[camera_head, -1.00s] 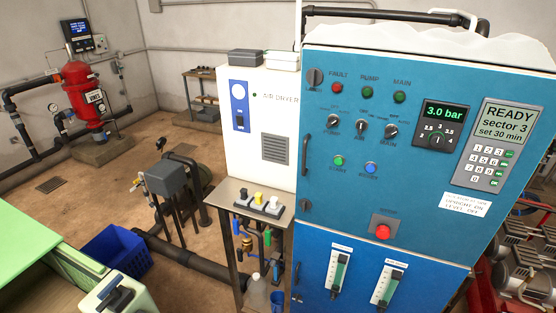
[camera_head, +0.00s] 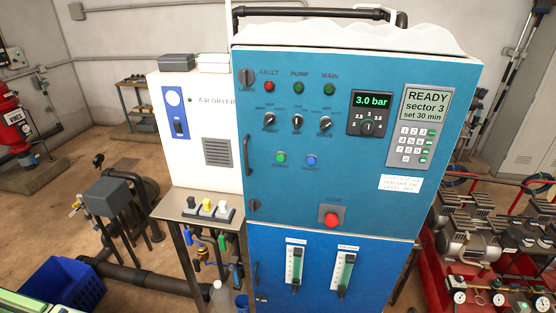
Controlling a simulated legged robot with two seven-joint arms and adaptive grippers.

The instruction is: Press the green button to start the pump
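The green button (camera_head: 280,157) is on the front of the blue control cabinet (camera_head: 350,180), left of a blue button (camera_head: 311,160) and below a row of black selector knobs (camera_head: 297,121). Small green lamps marked PUMP (camera_head: 298,87) and MAIN (camera_head: 329,89) sit higher up beside a red FAULT lamp (camera_head: 268,86). A screen (camera_head: 427,104) reads "READY sector 3 set 30 min", and a gauge display (camera_head: 372,101) reads 3.0 bar. Neither of my grippers is in view.
A large red button (camera_head: 331,219) sits low on the cabinet. A white air dryer (camera_head: 200,120) and a small side table (camera_head: 180,208) stand at its left. Red-framed compressors (camera_head: 468,235) stand at the right, and a blue crate (camera_head: 66,284) is at the lower left.

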